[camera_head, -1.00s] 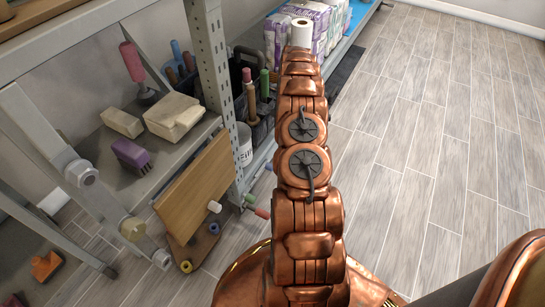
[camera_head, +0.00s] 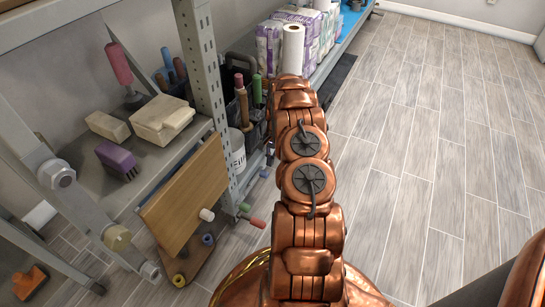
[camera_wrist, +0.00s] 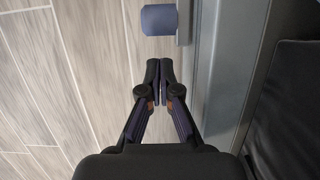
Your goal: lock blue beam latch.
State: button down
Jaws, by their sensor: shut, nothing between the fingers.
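The blue latch (camera_wrist: 158,20) shows in the wrist view as a short blue cylinder at the top, beside a grey metal beam (camera_wrist: 218,75). My gripper (camera_wrist: 160,68) is shut and empty, just below the blue latch in that view, with a small gap between them. In the head view a small blue end (camera_head: 265,172), likely the same latch, shows beside my arm. The arm hides my gripper there. I cannot tell whether the latch is locked.
Red (camera_head: 257,222) and green (camera_head: 244,208) handles stick out near the foot of the rack post (camera_head: 203,75). A wooden board (camera_head: 185,195) leans at the left. A paper towel roll (camera_head: 292,48) stands beyond my arm. The floor (camera_head: 430,150) at the right is clear.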

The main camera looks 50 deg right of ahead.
jog(key=shift+s+a+f+b, duration=0.15)
jog(key=shift+a+b, duration=0.05)
jog(key=shift+a, duration=0.3)
jog(key=shift+s+a+f+b, duration=0.15)
jog(key=shift+a, duration=0.3)
